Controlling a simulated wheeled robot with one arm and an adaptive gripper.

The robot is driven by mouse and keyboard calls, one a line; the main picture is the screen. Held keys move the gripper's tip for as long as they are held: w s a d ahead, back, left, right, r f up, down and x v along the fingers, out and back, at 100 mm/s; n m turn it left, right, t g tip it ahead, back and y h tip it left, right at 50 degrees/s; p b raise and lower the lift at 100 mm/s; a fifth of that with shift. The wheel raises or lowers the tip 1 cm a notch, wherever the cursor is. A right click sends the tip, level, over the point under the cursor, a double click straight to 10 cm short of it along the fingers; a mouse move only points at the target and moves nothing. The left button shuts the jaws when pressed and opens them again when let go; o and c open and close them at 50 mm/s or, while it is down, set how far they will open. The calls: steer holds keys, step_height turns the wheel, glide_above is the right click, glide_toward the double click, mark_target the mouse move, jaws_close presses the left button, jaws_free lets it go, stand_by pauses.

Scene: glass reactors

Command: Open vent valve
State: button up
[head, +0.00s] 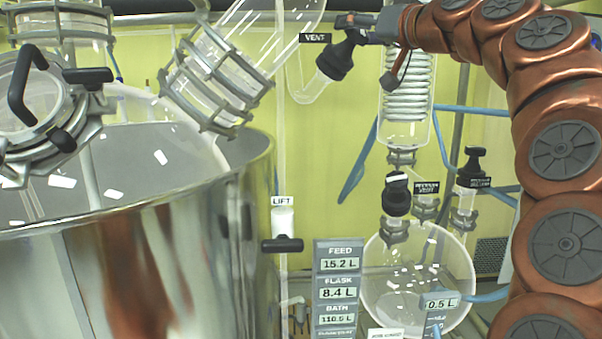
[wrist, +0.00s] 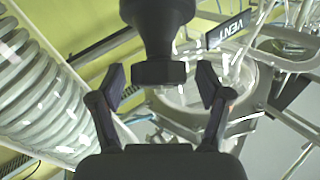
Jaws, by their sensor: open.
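The vent valve (head: 337,60) is a black knob on a glass side tube, beside a black VENT label (head: 315,38) in the head view. In the wrist view the black valve knob (wrist: 158,40) comes down from the top centre, with its flat end between the finger pads. The VENT label (wrist: 228,30) also shows there at the upper right. My gripper (wrist: 160,84) is open, with one finger on each side of the knob and a visible gap on both sides. In the head view my gripper (head: 358,24) is small and partly merged with the dark knob.
A glass coil condenser (head: 405,85) stands just right of the valve, close below my arm. A large metal bath (head: 130,265) fills the left. A round receiving flask (head: 415,280) with black-knobbed valves is lower right. A LIFT handle (head: 282,244) and display panel (head: 338,285) are below.

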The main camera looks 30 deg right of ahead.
steer(key=shift+m+h+p, duration=0.5)
steer(key=shift+m+p, duration=0.1)
steer(key=shift+p, duration=0.1)
steer(key=shift+r+m+h+p, duration=0.15)
steer(key=shift+m+h+p, duration=0.55)
steer(key=shift+p, duration=0.2)
steer(key=m+g+h+p, duration=0.1)
steer(key=p, duration=0.1)
steer(key=shift+m+p, duration=0.3)
